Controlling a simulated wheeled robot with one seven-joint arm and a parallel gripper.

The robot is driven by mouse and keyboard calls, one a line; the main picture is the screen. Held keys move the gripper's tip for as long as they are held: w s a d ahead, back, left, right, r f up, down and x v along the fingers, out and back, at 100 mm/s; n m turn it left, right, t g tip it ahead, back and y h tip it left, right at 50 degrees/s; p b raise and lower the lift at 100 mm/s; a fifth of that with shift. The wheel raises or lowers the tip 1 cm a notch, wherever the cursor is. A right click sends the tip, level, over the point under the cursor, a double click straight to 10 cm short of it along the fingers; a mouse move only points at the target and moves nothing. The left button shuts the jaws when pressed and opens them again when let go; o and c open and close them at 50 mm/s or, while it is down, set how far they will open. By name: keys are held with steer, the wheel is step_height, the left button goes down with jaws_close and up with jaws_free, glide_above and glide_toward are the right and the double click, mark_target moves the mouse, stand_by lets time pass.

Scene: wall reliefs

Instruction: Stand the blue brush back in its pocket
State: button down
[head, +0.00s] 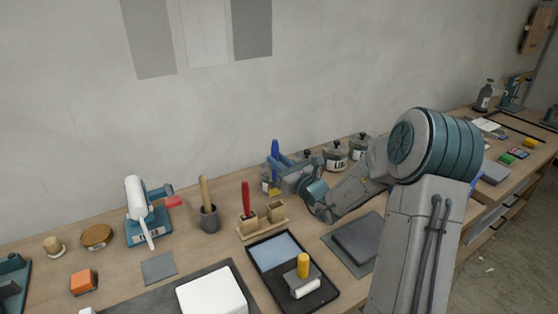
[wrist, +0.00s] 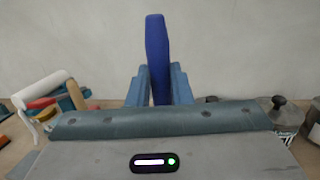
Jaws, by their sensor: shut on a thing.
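The blue brush (head: 275,151) stands roughly upright in my gripper (head: 281,162), near the back of the bench. In the wrist view the brush (wrist: 156,55) rises between the two blue fingers of my gripper (wrist: 159,84), which are shut on it. Its lower end is hidden behind my gripper in the wrist view. A wooden holder (head: 262,231) with small box pockets stands in front and to the left of my gripper. A red brush (head: 246,198) stands at its left pocket; the right pocket (head: 276,211) looks empty. The held brush is apart from the holder.
Jars with black-knobbed lids (head: 336,158) stand right of my gripper, close to my arm. A grey cup with a wooden handle (head: 209,216) is left of the holder. A black tray (head: 265,276) with a roller (head: 305,287) lies in front. The wall is behind.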

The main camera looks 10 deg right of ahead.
step_height(320, 180, down, 8)
steer(key=b, duration=0.5)
steer(key=shift+r, duration=0.25)
steer(key=shift+f+b, duration=1.3)
steer(key=shift+f, duration=0.05)
steer(key=c, duration=0.7)
jaws_free()
steer(key=shift+c, duration=0.2)
steer(key=shift+r, duration=0.2)
step_height(320, 180, up, 8)
steer(key=p, duration=0.5)
steer(key=shift+f+p, duration=0.15)
steer(key=shift+p, duration=0.2)
